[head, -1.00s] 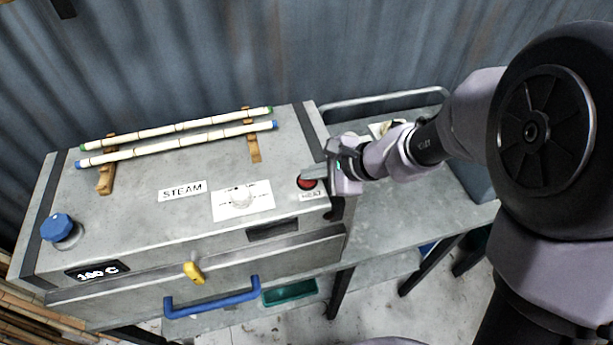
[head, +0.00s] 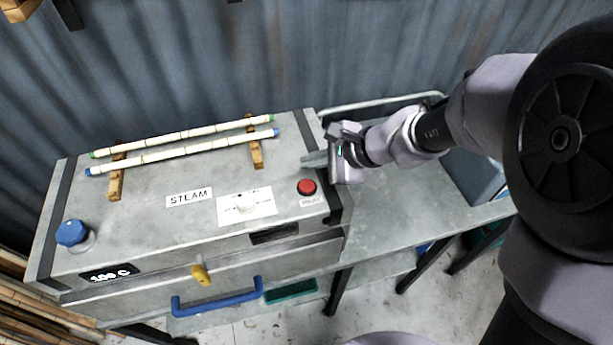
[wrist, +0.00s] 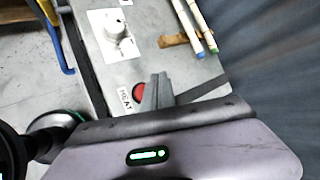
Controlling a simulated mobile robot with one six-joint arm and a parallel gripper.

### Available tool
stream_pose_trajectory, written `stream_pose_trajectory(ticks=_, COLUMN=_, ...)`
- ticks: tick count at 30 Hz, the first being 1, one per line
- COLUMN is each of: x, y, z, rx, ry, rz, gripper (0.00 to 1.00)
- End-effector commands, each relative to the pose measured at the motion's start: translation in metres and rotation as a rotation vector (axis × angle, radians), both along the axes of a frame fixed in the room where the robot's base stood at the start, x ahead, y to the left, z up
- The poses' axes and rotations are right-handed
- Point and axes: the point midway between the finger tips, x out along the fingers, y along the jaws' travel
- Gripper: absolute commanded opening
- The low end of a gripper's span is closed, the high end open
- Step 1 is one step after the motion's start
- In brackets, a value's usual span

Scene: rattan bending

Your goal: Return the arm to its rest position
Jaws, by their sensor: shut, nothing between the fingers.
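My gripper (head: 314,160) is shut and empty, above the right end of the steam box (head: 160,224) in the head view. It is apart from the red heat button (head: 307,186), which lies just in front of the fingertips. In the wrist view the shut fingers (wrist: 158,92) point over the box top, with the red button (wrist: 139,92) beside them, partly covered. My arm reaches in from the right side of the head view.
Two rattan poles (head: 190,151) rest on wooden holders (head: 116,178) on the box. A blue knob (head: 71,233), a white dial (head: 246,204) and a blue handle (head: 217,302) are on the box. A grey table (head: 400,215) extends right. A corrugated wall stands behind.

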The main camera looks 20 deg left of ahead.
Motion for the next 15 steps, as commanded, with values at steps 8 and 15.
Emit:
stream_pose_trajectory(ticks=8, x=0.0, y=0.0, z=-0.001, rx=0.0, ry=0.001, rz=0.0, gripper=0.0)
stream_pose_trajectory(ticks=15, x=-0.027, y=-0.032, z=-0.015, rx=-0.078, ry=-0.135, rz=0.106, gripper=0.0)
